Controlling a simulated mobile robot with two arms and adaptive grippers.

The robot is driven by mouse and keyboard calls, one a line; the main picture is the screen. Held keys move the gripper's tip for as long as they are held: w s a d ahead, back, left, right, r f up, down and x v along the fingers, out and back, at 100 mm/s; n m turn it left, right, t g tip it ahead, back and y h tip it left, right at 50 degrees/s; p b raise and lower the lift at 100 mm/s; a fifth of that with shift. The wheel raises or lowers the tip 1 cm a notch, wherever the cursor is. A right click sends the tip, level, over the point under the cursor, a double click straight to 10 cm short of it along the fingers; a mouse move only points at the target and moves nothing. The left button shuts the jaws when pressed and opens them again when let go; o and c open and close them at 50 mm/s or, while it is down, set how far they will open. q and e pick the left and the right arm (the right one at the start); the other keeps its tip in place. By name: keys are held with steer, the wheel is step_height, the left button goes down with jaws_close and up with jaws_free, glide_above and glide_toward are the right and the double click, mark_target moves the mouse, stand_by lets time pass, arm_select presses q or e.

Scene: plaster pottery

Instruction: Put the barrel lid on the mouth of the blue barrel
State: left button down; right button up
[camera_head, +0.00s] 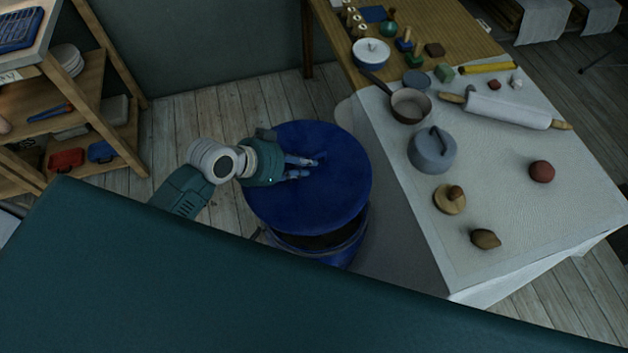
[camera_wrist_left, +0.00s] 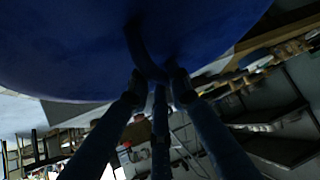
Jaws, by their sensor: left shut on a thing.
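The round blue barrel lid (camera_head: 340,190) is over the blue barrel (camera_head: 345,256). It covers most of the mouth, but a dark strip of the opening (camera_head: 318,242) shows below its near edge, so the lid sits apart from the rim there. My left gripper (camera_head: 312,167) is on top of the lid, shut on its handle. In the left wrist view the fingers (camera_wrist_left: 158,82) close around the blue handle (camera_wrist_left: 140,50), with the lid's surface (camera_wrist_left: 65,45) above. The barrel's far side is hidden under the lid. My right gripper is not seen.
A cloth-covered table (camera_head: 520,210) stands right of the barrel, holding a grey lidded pot (camera_head: 432,152), a pan (camera_head: 410,106), a rolling pin (camera_head: 508,110) and small items. Wooden shelves (camera_head: 75,95) stand at the left. Bare plank floor (camera_head: 185,125) lies behind the arm.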

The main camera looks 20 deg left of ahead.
mark_target(313, 181)
arm_select(q)
step_height(313, 181, down, 18)
steer(key=w+d+b, duration=0.2)
steer(key=b, duration=0.6)
steer(key=shift+n+y, duration=0.3)
steer(key=shift+n, duration=0.1)
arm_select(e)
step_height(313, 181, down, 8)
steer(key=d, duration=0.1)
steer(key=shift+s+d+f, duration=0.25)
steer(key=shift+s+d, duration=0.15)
arm_select(q)
steer(key=shift+f+b, duration=0.3)
steer(key=shift+f, duration=0.15)
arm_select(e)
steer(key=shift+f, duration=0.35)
arm_select(q)
steer(key=c, duration=1.6)
jaws_free()
steer(key=shift+s, duration=0.1)
steer(key=shift+o, duration=0.4)
steer(key=shift+s+f, duration=0.15)
steer(key=v, duration=1.2)
steer(key=shift+s+d, duration=0.1)
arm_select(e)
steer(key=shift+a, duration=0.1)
